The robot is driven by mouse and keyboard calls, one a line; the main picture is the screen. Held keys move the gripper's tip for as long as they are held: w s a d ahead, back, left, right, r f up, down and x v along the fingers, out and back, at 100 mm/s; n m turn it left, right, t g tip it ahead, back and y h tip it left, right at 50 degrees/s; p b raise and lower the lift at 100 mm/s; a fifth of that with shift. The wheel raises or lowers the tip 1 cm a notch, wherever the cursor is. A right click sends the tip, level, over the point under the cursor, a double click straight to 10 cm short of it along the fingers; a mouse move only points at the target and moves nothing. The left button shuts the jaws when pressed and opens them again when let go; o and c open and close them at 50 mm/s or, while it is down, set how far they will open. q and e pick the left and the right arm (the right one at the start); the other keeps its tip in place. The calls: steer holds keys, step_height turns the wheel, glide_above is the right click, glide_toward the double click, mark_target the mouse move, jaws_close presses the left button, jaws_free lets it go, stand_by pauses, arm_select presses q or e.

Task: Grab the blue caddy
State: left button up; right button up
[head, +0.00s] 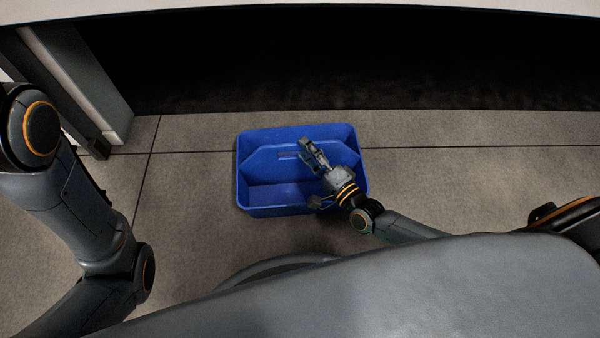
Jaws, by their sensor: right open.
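The blue caddy (262,200) stands on the grey floor in the middle of the head view. It is a rectangular open box with a central divider that has a slot-shaped handle hole near its top. It looks empty. My right gripper (308,172) is open and over the right half of the caddy, close to the divider and handle. I cannot tell whether its fingers touch the caddy. The gripper hides part of the caddy's right side. My left arm shows at the left, but its gripper is out of view.
The tiled floor (440,185) around the caddy is clear. A grey post or leg (85,80) stands at the upper left. A pale edge (330,5) crosses the top of the view, with a dark space beneath it.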

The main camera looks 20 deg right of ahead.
mark_target(300, 148)
steer(key=shift+b+x, duration=0.45)
steer(key=shift+x, duration=1.1)
steer(key=shift+s+a+f, duration=0.1)
steer(key=shift+c, duration=0.4)
jaws_close()
